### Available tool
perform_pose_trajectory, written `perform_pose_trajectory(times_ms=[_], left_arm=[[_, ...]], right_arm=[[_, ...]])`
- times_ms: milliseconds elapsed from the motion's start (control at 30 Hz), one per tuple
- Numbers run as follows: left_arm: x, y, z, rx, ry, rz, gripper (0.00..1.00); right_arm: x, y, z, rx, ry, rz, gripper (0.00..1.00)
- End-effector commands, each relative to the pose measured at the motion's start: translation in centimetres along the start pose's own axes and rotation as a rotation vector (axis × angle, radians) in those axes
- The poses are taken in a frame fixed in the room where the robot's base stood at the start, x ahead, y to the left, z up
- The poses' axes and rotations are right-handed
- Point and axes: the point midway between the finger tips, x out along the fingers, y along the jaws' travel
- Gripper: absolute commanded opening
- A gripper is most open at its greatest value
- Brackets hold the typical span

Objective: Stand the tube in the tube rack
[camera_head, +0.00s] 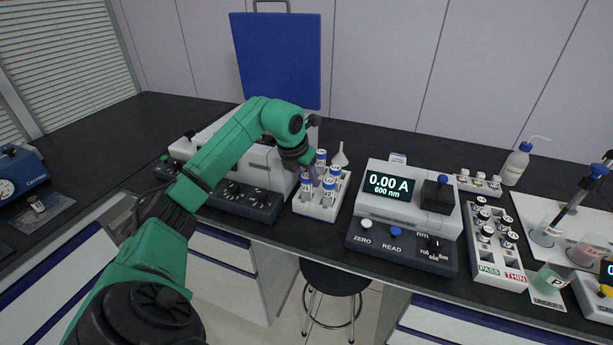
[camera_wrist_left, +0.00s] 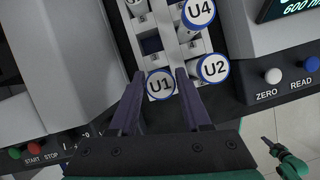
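The white tube rack (camera_head: 318,210) stands on the dark bench, left of the photometer. It holds several upright blue-rimmed tubes, among them U1 (camera_wrist_left: 160,83), U2 (camera_wrist_left: 214,68) and U4 (camera_wrist_left: 199,12). One square slot (camera_wrist_left: 151,44) beyond U1 looks empty. My left gripper (camera_head: 311,174) reaches down over the rack's left side. In the left wrist view its two dark fingers (camera_wrist_left: 160,76) stand on either side of U1's cap, apparently open; contact is unclear. U1 seems upright in the rack. My right gripper (camera_wrist_left: 268,146) shows small and low in the left wrist view; its opening is unclear.
The photometer (camera_head: 400,213) stands close at the rack's right. A grey instrument (camera_head: 240,160) stands close at its left. A funnel (camera_head: 340,158) is behind. Farther right are a vial rack (camera_head: 484,262), a wash bottle (camera_head: 516,166) and beakers. A stool (camera_head: 334,279) stands below the bench.

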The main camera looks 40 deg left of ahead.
Motion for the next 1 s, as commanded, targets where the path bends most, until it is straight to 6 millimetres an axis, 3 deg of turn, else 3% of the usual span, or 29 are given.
perform_pose_trajectory(times_ms=[333, 467, 800, 1000], left_arm=[[-0.1, 0.0, 0.0, 0.000, 0.001, -0.001, 0.70], [-1.2, 0.0, 0.2, 0.000, -0.001, 0.001, 0.70], [-10.1, 0.0, 0.2, 0.001, -0.003, 0.002, 0.70], [-12.3, 0.0, 0.2, 0.000, 0.001, 0.000, 0.70]], right_arm=[[-0.1, 0.2, 0.1, -0.003, -0.002, 0.003, 0.00], [-0.1, 0.5, 0.1, -0.004, -0.002, 0.006, 0.00], [0.3, 0.7, 0.2, -0.004, -0.003, 0.009, 0.00], [0.2, 0.7, 0.2, -0.003, -0.003, 0.009, 0.00]])
